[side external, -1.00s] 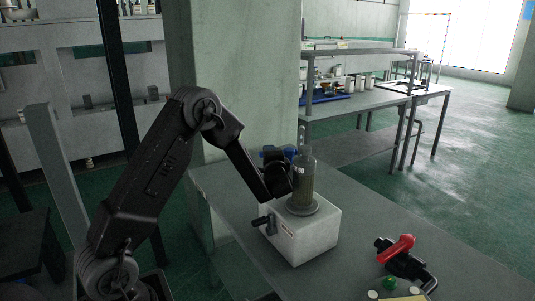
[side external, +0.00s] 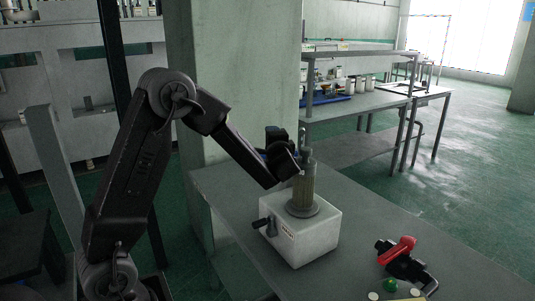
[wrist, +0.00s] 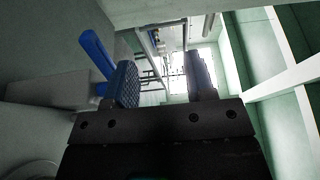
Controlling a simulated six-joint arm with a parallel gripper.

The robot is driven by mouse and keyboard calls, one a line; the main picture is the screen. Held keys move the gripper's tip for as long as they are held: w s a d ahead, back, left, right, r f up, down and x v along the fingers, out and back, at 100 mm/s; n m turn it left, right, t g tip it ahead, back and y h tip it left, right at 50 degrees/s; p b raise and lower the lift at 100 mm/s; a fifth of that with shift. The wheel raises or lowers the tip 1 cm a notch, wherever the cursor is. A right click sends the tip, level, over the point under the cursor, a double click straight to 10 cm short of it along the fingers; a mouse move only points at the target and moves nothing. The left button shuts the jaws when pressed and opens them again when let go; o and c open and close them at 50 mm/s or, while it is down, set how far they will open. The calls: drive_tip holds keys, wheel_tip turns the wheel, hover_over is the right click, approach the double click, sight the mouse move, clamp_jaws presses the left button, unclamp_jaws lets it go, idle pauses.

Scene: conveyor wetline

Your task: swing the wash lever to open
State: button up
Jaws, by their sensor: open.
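A lever with a red handle (side external: 400,247) sits on a black mount at the bench's right front, apart from my gripper (side external: 285,150). A bright blue bar (wrist: 95,57) stands just left of my left finger in the wrist view. A little blue also shows behind my gripper in the side view, mostly hidden. I cannot tell which of these is the wash lever. My gripper is raised beside the top of the cylinder on the white box. In the wrist view its fingers (wrist: 160,80) are wide apart with nothing between them; the blue bar is outside the gap.
The white box (side external: 312,241) carries an upright cylinder (side external: 304,188) and has a black knob (side external: 262,223) on its left side. A green button (side external: 390,285) is near the red handle. A pale column (side external: 235,80) stands behind.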

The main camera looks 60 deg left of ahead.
wheel_tip(320, 180, up, 12)
drive_tip(key=w+a+r+m+t+h, duration=0.25)
drive_tip(key=w+t+h, duration=0.35)
drive_tip(key=w+h, duration=0.55)
drive_tip(key=s+a+f+n+g+h, duration=0.1)
drive_tip(key=s+a+g+h, duration=0.25)
drive_tip(key=s, duration=0.35)
drive_tip(key=s+a+f+n+g+h, duration=0.1)
drive_tip(key=s+a+f+g+h, duration=0.15)
drive_tip(key=s+g, duration=0.35)
drive_tip(key=shift+n+t+h, duration=0.25)
drive_tip(key=shift+t+h, duration=0.2)
drive_tip(key=s+x, duration=0.1)
drive_tip(key=x, duration=0.4)
drive_tip(key=s+x, duration=0.1)
drive_tip(key=x, duration=0.5)
drive_tip(key=s+f+x, duration=0.1)
drive_tip(key=x, duration=0.5)
drive_tip(key=shift+d+f, duration=0.2)
clamp_jaws()
